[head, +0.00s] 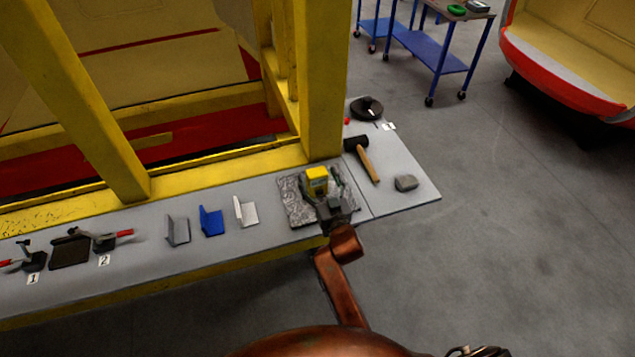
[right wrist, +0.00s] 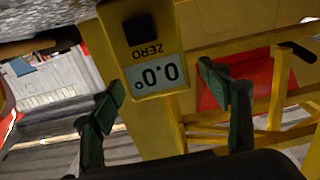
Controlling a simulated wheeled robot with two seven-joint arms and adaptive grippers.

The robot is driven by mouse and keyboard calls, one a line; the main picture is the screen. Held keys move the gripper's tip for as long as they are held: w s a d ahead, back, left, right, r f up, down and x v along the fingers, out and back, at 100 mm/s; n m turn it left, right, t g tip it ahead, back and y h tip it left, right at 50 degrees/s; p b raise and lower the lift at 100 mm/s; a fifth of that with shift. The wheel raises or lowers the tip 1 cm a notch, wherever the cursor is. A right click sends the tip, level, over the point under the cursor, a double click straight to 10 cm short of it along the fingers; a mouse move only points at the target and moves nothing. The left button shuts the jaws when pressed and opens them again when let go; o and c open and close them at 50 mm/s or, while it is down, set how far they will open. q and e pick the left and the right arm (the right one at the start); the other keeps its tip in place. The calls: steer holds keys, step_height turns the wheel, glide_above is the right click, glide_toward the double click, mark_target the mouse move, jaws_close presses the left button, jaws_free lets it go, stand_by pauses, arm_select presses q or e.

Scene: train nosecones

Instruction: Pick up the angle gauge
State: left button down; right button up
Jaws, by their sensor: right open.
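The yellow angle gauge (head: 316,176) sits on a crinkled grey mat (head: 291,207) on the long grey bench. In the right wrist view the gauge (right wrist: 131,68) shows its dark button, the word ZERO and a display reading 0.0°, upside down. My right gripper (head: 327,190) is open at the gauge, at its near side in the head view. In the right wrist view the two green fingers of the gripper (right wrist: 160,88) stand on either side of the gauge's lower part, with gaps visible. My left gripper is not in view.
A hammer (head: 366,160), a grey block (head: 406,183) and a dark round disc (head: 367,108) lie right of the mat. Angle brackets, including a blue one (head: 211,221), stand to its left. A yellow post (head: 323,80) rises close behind the mat.

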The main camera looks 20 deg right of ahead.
steer(key=shift+w, duration=0.9)
steer(key=shift+c, duration=0.3)
steer(key=c, duration=1.5)
